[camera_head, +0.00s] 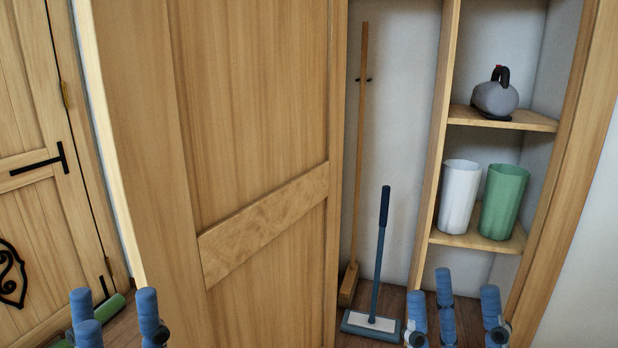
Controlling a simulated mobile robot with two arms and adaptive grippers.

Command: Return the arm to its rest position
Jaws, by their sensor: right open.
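My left gripper (117,312) is at the bottom left, in front of the wooden door. Its blue fingers stand apart, with nothing seen between them. My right gripper (462,312) is at the bottom right, below the shelves. Its blue fingers are spread and empty. Both grippers point up in the head view, and their palms and most of both arms are below the picture edge.
A large wooden door (255,110) stands open at the centre-left. Inside the armoire are a broom (361,130), a flat mop (380,250), a grey kettle-like item (495,98), a white bin (460,197) and a green bin (502,202). A green cylinder (110,308) lies low at left.

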